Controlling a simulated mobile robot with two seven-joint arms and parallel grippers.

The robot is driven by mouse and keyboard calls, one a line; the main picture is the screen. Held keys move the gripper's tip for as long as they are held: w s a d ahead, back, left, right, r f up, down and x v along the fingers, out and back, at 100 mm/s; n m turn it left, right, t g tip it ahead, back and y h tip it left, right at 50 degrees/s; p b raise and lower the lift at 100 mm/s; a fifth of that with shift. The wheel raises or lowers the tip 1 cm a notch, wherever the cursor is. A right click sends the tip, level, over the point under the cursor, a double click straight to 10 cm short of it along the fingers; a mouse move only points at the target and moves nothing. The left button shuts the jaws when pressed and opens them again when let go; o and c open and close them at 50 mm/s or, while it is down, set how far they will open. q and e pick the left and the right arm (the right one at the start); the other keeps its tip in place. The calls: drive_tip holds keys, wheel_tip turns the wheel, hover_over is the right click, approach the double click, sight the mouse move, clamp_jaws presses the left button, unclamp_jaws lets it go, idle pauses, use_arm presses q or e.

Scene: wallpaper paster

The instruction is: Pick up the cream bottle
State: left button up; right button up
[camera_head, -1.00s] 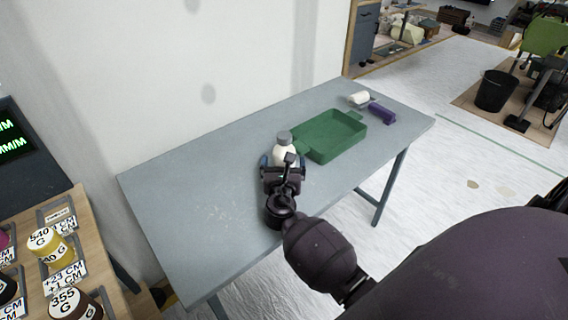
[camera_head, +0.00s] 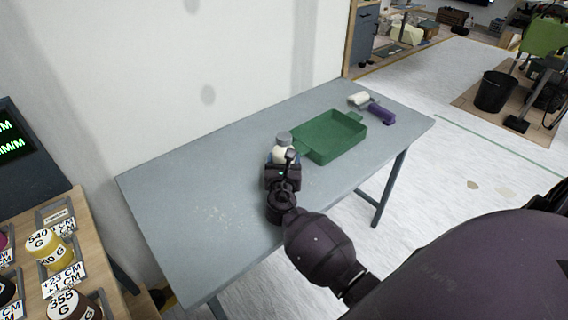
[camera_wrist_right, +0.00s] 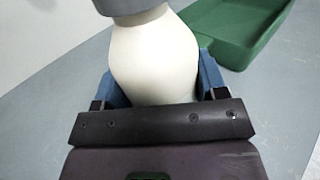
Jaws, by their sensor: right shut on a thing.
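The cream bottle (camera_head: 280,154) has a grey cap and stands upright on the grey-blue table, left of the green tray. My right gripper (camera_head: 283,160) is shut on the bottle's body. In the right wrist view the bottle (camera_wrist_right: 152,58) fills the middle, with the blue fingers of my right gripper (camera_wrist_right: 160,85) on its two sides. The bottle's base is hidden behind the gripper. My left gripper is not in view.
The green tray (camera_head: 357,118) lies on the table (camera_head: 190,200) just right of the bottle. A white roll and a purple roller (camera_head: 381,113) lie beyond it. A wooden bench with several paint pots (camera_head: 60,250) is at lower left. The table's left part is clear.

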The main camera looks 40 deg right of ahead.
sight(283, 144)
drive_tip(key=shift+r, duration=0.1)
wheel_tip(283, 144, up, 7)
drive_tip(key=p, duration=0.3)
drive_tip(key=shift+r, duration=0.2)
wheel_tip(283, 144, up, 8)
drive_tip(key=p, duration=0.2)
drive_tip(key=shift+p, duration=0.4)
drive_tip(key=s+a+r+n+t+y+p, duration=0.1)
drive_tip(key=s+a+r+n+t+y, duration=0.2)
drive_tip(key=a+r+y, duration=0.5)
drive_tip(key=s+a+f+n+t+y, duration=0.1)
drive_tip(key=s+a+f+n+y, duration=0.2)
drive_tip(key=s+a+f, duration=0.3)
drive_tip(key=s+a+n, duration=0.1)
drive_tip(key=s+a, duration=0.2)
drive_tip(key=s, duration=0.1)
drive_tip(key=shift+f+n, duration=0.35)
drive_tip(key=shift+n, duration=0.05)
